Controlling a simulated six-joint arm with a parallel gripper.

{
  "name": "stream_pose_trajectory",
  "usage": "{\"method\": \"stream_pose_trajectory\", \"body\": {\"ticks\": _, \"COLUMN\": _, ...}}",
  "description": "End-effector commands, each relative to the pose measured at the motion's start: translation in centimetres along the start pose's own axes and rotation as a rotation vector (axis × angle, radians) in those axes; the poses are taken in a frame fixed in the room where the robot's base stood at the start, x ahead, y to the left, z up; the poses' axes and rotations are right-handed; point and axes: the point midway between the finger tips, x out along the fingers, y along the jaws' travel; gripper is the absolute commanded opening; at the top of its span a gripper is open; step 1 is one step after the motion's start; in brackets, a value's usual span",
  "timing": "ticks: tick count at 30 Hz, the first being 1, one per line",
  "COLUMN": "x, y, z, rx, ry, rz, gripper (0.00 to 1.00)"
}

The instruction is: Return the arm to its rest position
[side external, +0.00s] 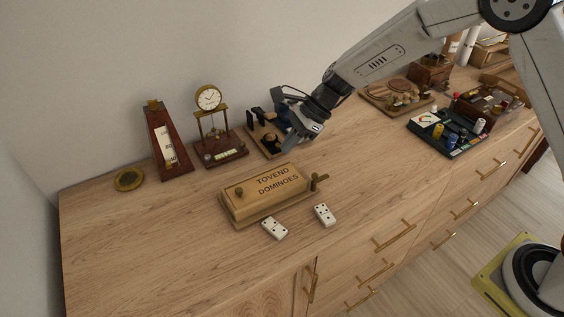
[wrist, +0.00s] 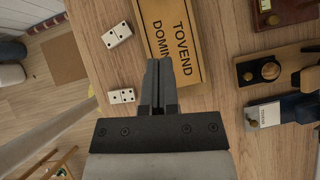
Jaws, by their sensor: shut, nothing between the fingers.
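My gripper (side external: 289,146) hangs above the wooden dresser top (side external: 130,235), behind the domino box and near the dark-fitted wooden stand. In the wrist view my gripper (wrist: 157,64) has its two fingers together with nothing between them, and its tips overlap the edge of the domino box in the picture. My arm reaches in from the upper right of the side view. The wooden box marked TOVEND DOMINOES (side external: 268,193) lies on the dresser, and it also shows in the wrist view (wrist: 184,30). Two white dominoes, (side external: 274,228) and (side external: 325,215), lie in front of it.
A metronome (side external: 168,145), a small clock (side external: 209,98), a round brass disc (side external: 129,179) and a wooden stand (side external: 270,148) line the wall side. A dark tray (side external: 450,135) with small items and a wooden board (side external: 375,99) stand right. The left front of the top is clear.

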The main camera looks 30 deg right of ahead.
Motion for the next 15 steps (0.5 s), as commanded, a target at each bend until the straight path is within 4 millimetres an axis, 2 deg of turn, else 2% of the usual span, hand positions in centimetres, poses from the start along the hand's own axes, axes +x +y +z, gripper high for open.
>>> {"method": "stream_pose_trajectory", "body": {"ticks": 8, "x": -0.6, "y": 0.5, "z": -0.5, "rx": -0.047, "ry": 0.027, "rz": -0.002, "gripper": 0.0}}
{"method": "stream_pose_trajectory", "body": {"ticks": 15, "x": -3.2, "y": 3.2, "z": -3.0, "rx": -0.295, "ry": 0.157, "rz": 0.003, "gripper": 0.0}}
